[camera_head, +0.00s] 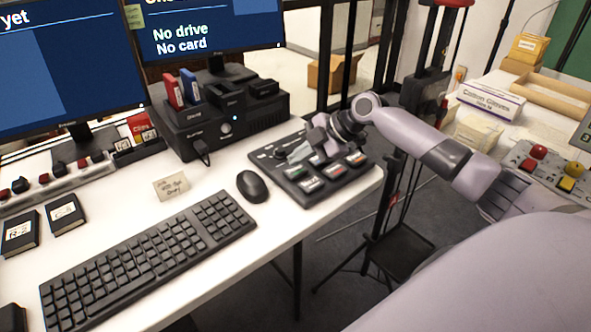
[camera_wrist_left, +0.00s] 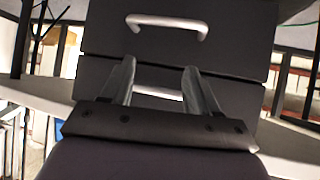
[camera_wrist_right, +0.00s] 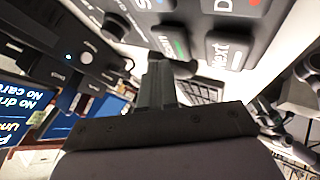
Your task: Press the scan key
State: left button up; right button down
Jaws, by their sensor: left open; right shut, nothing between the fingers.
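A dark key panel (camera_head: 285,187) lies at the table's right end, with a row of coloured, labelled keys along its front. My right gripper (camera_head: 297,152) is shut and empty over the panel's back part, behind the front keys. In the right wrist view its closed fingers (camera_wrist_right: 160,82) point toward the panel, by a green-marked key (camera_wrist_right: 174,42) and another labelled key (camera_wrist_right: 229,50). I cannot read which key is scan, nor tell whether the fingertips touch one. My left gripper (camera_wrist_left: 160,75) is open and empty before a dark drawer front with a silver handle (camera_wrist_left: 168,22).
A black drive dock (camera_head: 215,125) stands behind the panel. A mouse (camera_head: 252,187), a keyboard (camera_head: 150,260) and a small note card (camera_head: 171,187) lie to the left. Two monitors stand at the back. A side table with a glove box (camera_head: 490,101) is at the right.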

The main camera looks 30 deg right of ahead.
aim_at(300, 171)
jog(key=shift+f, duration=0.35)
jog(key=shift+f+b, duration=0.5)
jog(key=shift+f, duration=0.05)
dwell(0.8)
jog(key=shift+r+p, duration=0.7)
jog(key=shift+r, duration=0.2)
jog(key=shift+r, duration=0.15)
notch_tip(300, 171, up, 5)
jog(key=p, duration=0.4)
dwell(0.6)
